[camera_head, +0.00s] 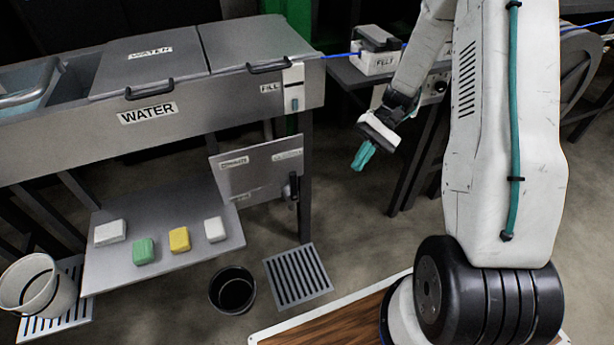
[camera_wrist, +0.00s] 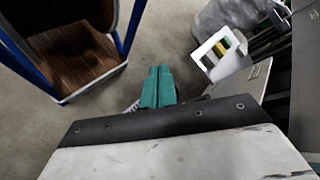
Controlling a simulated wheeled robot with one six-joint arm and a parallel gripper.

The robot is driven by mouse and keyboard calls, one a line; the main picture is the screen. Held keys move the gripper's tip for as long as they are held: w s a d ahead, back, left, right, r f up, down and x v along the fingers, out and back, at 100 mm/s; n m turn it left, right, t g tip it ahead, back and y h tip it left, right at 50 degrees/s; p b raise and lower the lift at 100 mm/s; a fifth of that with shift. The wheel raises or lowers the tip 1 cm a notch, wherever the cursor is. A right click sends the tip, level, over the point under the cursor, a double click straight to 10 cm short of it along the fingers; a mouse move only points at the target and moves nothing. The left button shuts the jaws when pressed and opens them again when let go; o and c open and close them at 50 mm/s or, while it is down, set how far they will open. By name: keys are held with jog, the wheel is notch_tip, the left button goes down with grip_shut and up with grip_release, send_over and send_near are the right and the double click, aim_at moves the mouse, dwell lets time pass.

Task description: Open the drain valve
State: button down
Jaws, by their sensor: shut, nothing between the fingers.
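The grey metal water tank (camera_head: 220,95) stands at the left in the head view, labelled WATER. Below its right end is an upright grey panel (camera_head: 250,178) with small labels too blurred to read. A black lever handle (camera_head: 293,187), which looks like the drain valve, stands roughly upright at the panel's right edge. My gripper (camera_head: 362,157) hangs in the air to the right of this handle, clearly apart from it. Its teal fingers are together with nothing between them. The fingers also show closed in the wrist view (camera_wrist: 157,87). I cannot make out the handle there.
A FILL lever (camera_head: 294,104) sits on the tank's right front. A low shelf (camera_head: 165,215) holds several coloured blocks. A black bucket (camera_head: 232,290) and a floor grate (camera_head: 298,276) are in front. A white bucket (camera_head: 38,286) stands left.

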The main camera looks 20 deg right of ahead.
jog(key=w+d+f+t+y, duration=0.1)
jog(key=w+f+t+y, duration=0.15)
jog(key=f, duration=0.45)
jog(key=w+d+f+t+y, duration=0.2)
jog(key=w+f+y, duration=0.2)
jog(key=f, duration=0.3)
jog(key=w+n, duration=0.1)
jog(key=w+n+t, duration=0.1)
jog(key=w, duration=0.1)
jog(key=w+r+n+y, duration=0.1)
jog(key=shift+w+d+n+t, duration=0.15)
jog(key=shift+d+n+t, duration=0.1)
jog(key=shift+d+n, duration=0.15)
send_near(292, 183)
jog(key=a, duration=0.5)
jog(key=shift+w+f, duration=0.1)
jog(key=shift+w, duration=0.3)
